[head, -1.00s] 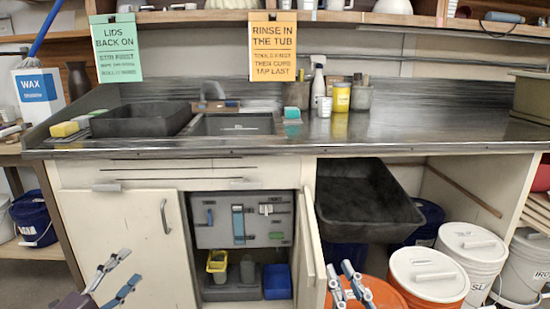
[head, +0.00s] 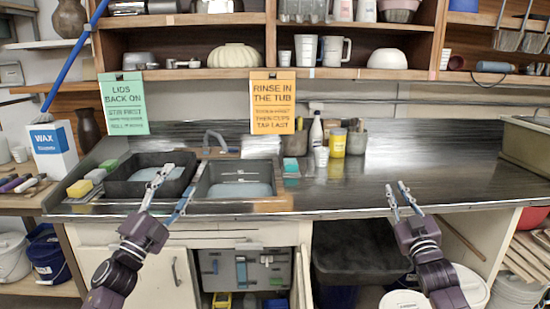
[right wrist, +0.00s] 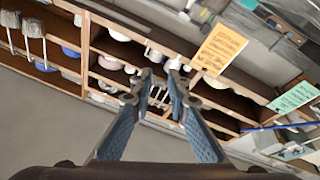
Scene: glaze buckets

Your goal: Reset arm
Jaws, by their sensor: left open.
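My left gripper (head: 178,182) is in the head view, raised in front of the sink side of the counter. Its fingers are spread, with nothing between them. Behind its fingertips are the black tub (head: 118,186) and the sink basin (head: 240,189). My right gripper (head: 396,188) is up in front of the bare right part of the counter (head: 440,160). In the right wrist view its two fingers (right wrist: 160,74) stand apart with nothing between them. Both grippers look clear of the things around them.
Sponges (head: 79,188), a yellow cup (head: 337,142) and a spray bottle (head: 315,130) stand on the counter. An orange sign (head: 272,101) and a green sign (head: 123,103) hang above. Shelves hold bowls and jugs. Lidded buckets (head: 405,299) stand below at right.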

